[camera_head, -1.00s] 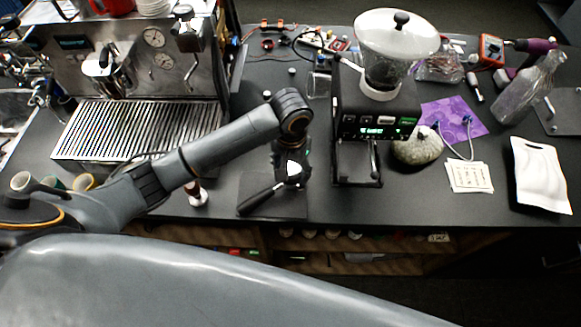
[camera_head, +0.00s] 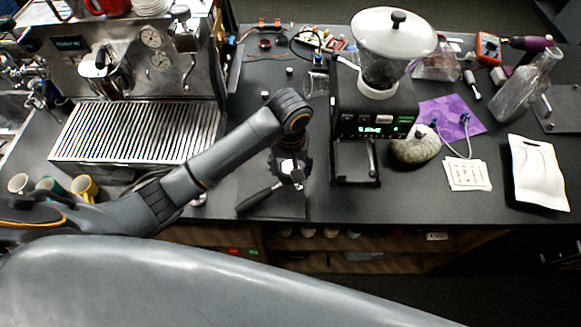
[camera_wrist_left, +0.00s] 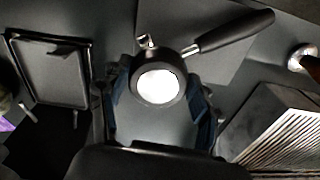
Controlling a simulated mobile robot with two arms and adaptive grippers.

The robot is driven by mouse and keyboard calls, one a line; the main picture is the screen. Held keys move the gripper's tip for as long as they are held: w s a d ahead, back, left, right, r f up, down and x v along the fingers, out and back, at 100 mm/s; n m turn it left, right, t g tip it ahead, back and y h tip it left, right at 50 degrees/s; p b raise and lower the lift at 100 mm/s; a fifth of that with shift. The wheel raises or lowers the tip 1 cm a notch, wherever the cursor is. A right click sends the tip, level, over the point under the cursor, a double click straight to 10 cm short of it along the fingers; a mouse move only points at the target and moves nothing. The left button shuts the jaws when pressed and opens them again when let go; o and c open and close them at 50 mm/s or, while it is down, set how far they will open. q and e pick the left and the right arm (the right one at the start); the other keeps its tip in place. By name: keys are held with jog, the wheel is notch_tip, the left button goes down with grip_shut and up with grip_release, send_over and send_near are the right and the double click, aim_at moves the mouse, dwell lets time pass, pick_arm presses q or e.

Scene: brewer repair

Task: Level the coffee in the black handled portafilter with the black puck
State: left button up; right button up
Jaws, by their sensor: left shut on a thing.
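The portafilter lies on a dark mat (camera_head: 285,205) at the counter's front, its black handle (camera_head: 258,198) pointing front left. In the left wrist view the handle (camera_wrist_left: 235,30) points to the upper right. The black puck (camera_wrist_left: 158,86), round with a bright top, sits over the portafilter's basket, which it hides. My left gripper (camera_head: 291,172) points down over the portafilter. In the left wrist view its fingers (camera_wrist_left: 162,100) are on either side of the puck and shut on it. I cannot tell how deep the puck sits. My right gripper is not in view.
The espresso machine's drip tray (camera_head: 135,132) is left of the mat, with several cups (camera_head: 84,188) in front. A black grinder (camera_head: 375,115) stands close on the right. Farther right are a stone-like object (camera_head: 416,147), cards (camera_head: 467,173) and a white pouch (camera_head: 538,172).

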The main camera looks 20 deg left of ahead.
pick_arm(q)
jog(key=m, duration=0.5)
jog(key=shift+a+m, duration=0.15)
jog(key=shift+m, duration=0.15)
jog(key=shift+r, duration=4.05)
